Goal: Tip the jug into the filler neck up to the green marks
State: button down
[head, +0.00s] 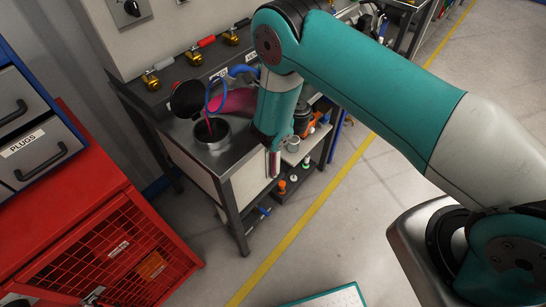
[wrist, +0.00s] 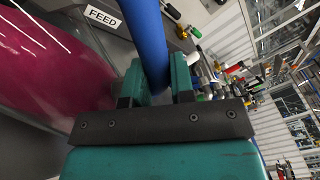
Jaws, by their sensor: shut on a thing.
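The jug (head: 238,101) is tipped, with its blue-rimmed mouth to the left and magenta liquid inside. A thin magenta stream falls from its mouth into the round dark filler neck (head: 212,137) on the grey unit top. The jug's magenta side (wrist: 55,55) fills the left of the wrist view. My gripper (wrist: 158,82) is shut on the jug's blue handle, with one teal finger on each side. In the head view my arm hides the gripper and part of the jug. I cannot make out green marks or the liquid level in the neck.
A round black disc (head: 188,99) stands just behind the neck. Brass valves (head: 193,56) with coloured levers line the back. A small grey cup (head: 293,143) and orange-and-black items stand to the right. A red cabinet (head: 110,245) is at left; the floor at right is open.

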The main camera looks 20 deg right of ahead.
jog(key=shift+r, duration=0.15)
jog(key=shift+a+r+p, duration=0.1)
jog(key=shift+a+p, duration=0.25)
jog(key=shift+p, duration=0.4)
jog(key=shift+f+b, duration=0.2)
jog(key=shift+b, duration=0.1)
jog(key=shift+d+b, duration=0.2)
jog(key=shift+b, duration=0.25)
jog(key=shift+a+r+n+p, duration=0.3)
jog(key=shift+n+p, duration=0.1)
jog(key=shift+p, duration=0.35)
jog(key=shift+a+n+p, duration=0.4)
jog(key=shift+n+p, duration=0.05)
jog(key=shift+n, duration=0.05)
jog(key=shift+f, duration=0.1)
dwell(0.5)
